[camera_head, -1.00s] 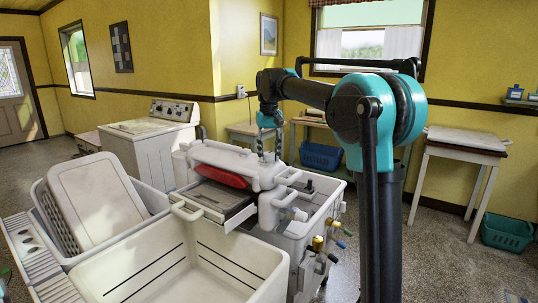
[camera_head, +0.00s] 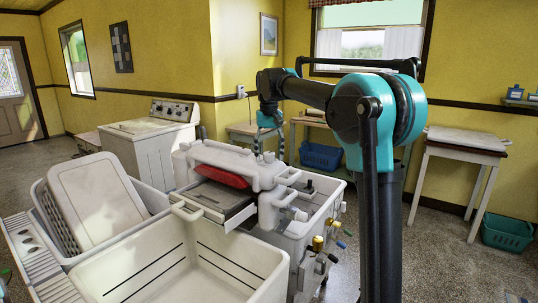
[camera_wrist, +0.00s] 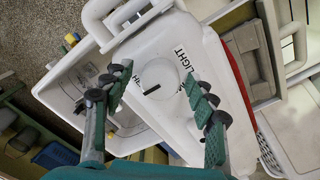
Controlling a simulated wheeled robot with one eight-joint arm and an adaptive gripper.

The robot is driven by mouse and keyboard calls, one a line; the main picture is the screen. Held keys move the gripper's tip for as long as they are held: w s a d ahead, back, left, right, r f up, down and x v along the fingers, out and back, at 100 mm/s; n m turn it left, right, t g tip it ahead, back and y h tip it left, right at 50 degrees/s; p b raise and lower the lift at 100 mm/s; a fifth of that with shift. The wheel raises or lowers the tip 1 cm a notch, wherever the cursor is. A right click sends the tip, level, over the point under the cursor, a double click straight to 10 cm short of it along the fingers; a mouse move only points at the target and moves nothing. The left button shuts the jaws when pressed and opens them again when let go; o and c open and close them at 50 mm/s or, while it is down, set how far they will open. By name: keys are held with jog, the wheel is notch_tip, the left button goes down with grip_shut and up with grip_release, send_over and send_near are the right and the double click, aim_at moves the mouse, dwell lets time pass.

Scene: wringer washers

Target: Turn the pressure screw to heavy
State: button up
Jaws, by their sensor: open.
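The pressure screw (camera_wrist: 159,76) shows in the wrist view as a round white knob on the white wringer head (camera_wrist: 205,45). A short black mark on the knob points down and left in the picture. The word LIGHT is printed to its right; a label starting with H lies to its left, partly hidden by a finger. My gripper (camera_wrist: 160,82) is open, its dark padded fingers on either side of the knob, with visible gaps. In the head view my gripper (camera_head: 269,148) hangs over the top of the wringer (camera_head: 225,157), and the knob cannot be made out.
A rinse tub (camera_head: 180,265) and a basket (camera_head: 65,222) stand left.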

aim_at(269, 153)
notch_tip(269, 153, up, 12)
dwell(0.5)
jog(key=shift+s, duration=0.1)
